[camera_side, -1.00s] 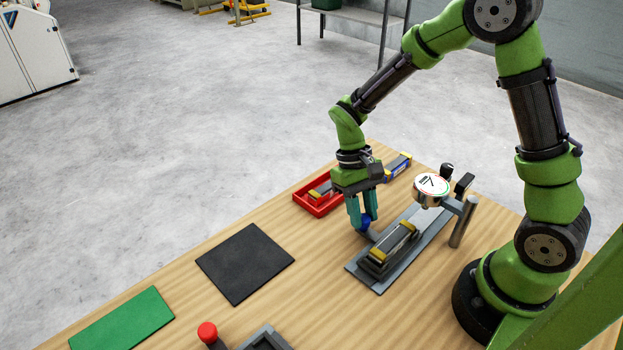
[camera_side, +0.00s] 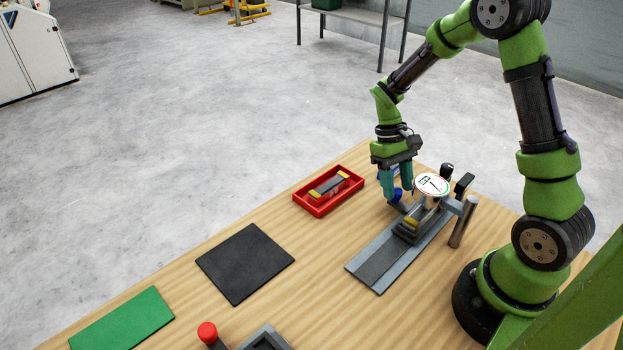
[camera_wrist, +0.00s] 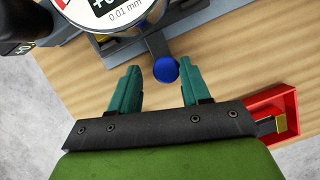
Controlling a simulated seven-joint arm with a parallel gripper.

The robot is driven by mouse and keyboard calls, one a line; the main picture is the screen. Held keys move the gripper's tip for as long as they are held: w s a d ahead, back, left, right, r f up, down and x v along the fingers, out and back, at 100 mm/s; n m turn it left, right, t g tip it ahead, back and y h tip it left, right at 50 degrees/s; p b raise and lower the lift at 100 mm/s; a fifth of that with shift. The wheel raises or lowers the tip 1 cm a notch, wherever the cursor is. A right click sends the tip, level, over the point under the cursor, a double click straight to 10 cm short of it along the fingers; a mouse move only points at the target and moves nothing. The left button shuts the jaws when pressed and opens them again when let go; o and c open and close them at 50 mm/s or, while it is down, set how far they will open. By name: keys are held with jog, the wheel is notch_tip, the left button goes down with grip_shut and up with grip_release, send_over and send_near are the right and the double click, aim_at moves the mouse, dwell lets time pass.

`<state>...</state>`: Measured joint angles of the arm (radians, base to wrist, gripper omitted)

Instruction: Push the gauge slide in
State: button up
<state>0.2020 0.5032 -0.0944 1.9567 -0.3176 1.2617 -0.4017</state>
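The gauge slide (camera_side: 405,236) is a grey carriage on a grey rail (camera_side: 375,268). It carries a dark bar with a yellow end (camera_side: 411,222), and its far part is hidden under the round dial gauge (camera_side: 432,183). A side arm ends in a blue knob (camera_side: 398,195), which also shows in the wrist view (camera_wrist: 165,69). My gripper (camera_side: 397,198) is down at the knob. In the wrist view its teal fingers (camera_wrist: 160,66) stand apart with the knob between their tips. The right finger seems to touch the knob; a gap shows on the left.
A red tray (camera_side: 325,211) with a yellow-ended bar stands left of the rail. A black mat (camera_side: 245,263), a green mat (camera_side: 124,320) and a red-topped knob (camera_side: 207,332) lie nearer. A grey post (camera_side: 463,222) stands beside the gauge. The rail's near end is clear.

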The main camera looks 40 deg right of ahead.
jog(key=shift+o, duration=0.7)
jog(key=shift+a, duration=0.1)
jog(key=shift+w+r, duration=0.1)
jog(key=shift+r, duration=0.05)
jog(key=v, duration=1.6)
jog(key=shift+r, duration=0.2)
jog(key=shift+w+d, duration=0.2)
jog(key=s+a+r+m+t+y, duration=0.1)
jog(key=s+a+r+t, duration=0.4)
jog(key=s+a+t, duration=0.6)
jog(key=s+a, duration=0.2)
jog(key=a, duration=0.1)
